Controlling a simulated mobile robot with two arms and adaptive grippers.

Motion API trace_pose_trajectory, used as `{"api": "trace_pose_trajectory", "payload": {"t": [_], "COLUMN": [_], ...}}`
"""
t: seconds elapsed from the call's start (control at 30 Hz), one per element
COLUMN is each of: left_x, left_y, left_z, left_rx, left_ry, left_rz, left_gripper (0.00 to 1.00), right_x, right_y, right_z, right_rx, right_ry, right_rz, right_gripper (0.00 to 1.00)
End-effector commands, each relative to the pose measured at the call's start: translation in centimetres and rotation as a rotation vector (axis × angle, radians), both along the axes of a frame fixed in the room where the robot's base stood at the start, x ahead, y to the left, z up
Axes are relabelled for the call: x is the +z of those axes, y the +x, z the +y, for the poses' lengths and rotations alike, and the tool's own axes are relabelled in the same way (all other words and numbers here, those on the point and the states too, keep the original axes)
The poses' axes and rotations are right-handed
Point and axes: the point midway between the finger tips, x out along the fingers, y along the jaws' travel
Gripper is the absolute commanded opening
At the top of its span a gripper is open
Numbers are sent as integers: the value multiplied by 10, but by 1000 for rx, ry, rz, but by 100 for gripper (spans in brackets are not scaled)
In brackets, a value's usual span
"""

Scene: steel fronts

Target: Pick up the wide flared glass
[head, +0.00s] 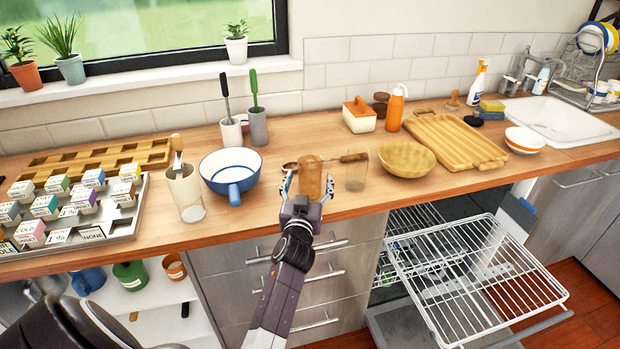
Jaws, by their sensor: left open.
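An amber-brown tumbler (311,176) stands upright near the counter's front edge. A clear glass (356,172), a little wider at the rim, stands just right of it. I cannot tell for sure which one is the wide flared glass. My left gripper (308,182) is open, with one finger on each side of the amber tumbler; whether the fingers touch it is unclear. The gripper hides the tumbler's lower part. My right gripper is not in view.
A wooden spoon (340,159) lies behind the tumbler. A white-blue bowl (231,165) and a tall container (186,190) stand left, a wooden bowl (407,157) right. Below right, a dishwasher rack (480,270) is pulled out. Bare counter lies left of the gripper.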

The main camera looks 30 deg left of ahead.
Motion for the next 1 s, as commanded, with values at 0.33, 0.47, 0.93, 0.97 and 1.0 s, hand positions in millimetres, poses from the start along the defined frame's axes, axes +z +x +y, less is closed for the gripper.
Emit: {"api": "trace_pose_trajectory", "payload": {"t": [0.33,0.47,0.93,0.97,1.0], "left_x": [0,0,0,1,1], "left_y": [20,20,19,20,20], "left_z": [10,10,10,10,10], "left_rx": [0,0,0,-1,-1], "left_ry": [-1,-1,-1,0,0], "left_rz": [0,0,0,-2,-2], "left_gripper": [69,69,20,19,19], "right_x": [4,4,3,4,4], "right_y": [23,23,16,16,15], "right_z": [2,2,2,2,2], "right_rx": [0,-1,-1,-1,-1], "right_ry": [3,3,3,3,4], "right_rz": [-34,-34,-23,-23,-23], "right_gripper": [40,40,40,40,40]}}
